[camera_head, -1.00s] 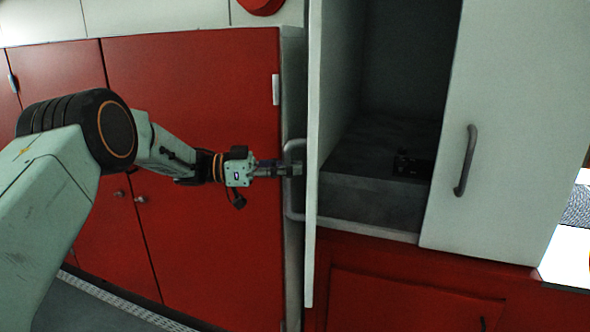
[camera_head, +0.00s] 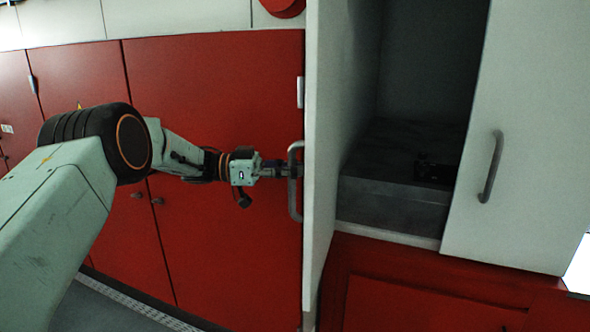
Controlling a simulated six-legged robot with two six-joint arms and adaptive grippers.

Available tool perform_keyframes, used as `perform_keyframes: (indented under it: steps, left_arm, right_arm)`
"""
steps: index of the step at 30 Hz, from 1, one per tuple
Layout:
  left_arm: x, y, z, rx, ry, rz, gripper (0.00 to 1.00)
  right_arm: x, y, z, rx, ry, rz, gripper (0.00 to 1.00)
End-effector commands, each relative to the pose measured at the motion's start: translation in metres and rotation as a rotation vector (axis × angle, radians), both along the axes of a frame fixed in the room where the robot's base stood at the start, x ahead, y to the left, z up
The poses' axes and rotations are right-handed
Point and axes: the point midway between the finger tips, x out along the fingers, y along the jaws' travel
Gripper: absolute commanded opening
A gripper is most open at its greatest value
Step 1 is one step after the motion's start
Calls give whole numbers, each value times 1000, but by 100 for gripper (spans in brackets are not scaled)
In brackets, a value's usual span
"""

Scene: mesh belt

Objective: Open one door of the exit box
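The exit box is a pale cabinet with a dark grey inside (camera_head: 400,165). Its left door (camera_head: 333,110) stands swung open, seen nearly edge-on, with a grey bar handle (camera_head: 294,200) on its left side. My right gripper is not in view.
Red cabinets (camera_head: 215,120) with small knobs fill the left side behind my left arm. A red panel (camera_head: 430,300) lies below the box. A small dark object (camera_head: 436,172) sits on the grey block inside the box.

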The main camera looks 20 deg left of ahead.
Motion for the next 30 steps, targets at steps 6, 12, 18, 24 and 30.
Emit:
perform_keyframes:
  steps: [6,12,18,24,30]
  left_arm:
    - [-2,1,-3,2,6,-4,13]
    - [-1,2,-2,2,4,-2,30]
    - [-1,3,-2,1,2,-1,38]
    - [-1,4,-1,1,1,0,38]
    - [-7,26,-1,-1,0,4,38]
  right_arm:
    - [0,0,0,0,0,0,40]
    - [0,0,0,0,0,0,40]
    - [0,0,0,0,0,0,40]
    - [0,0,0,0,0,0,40]
    - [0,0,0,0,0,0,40]
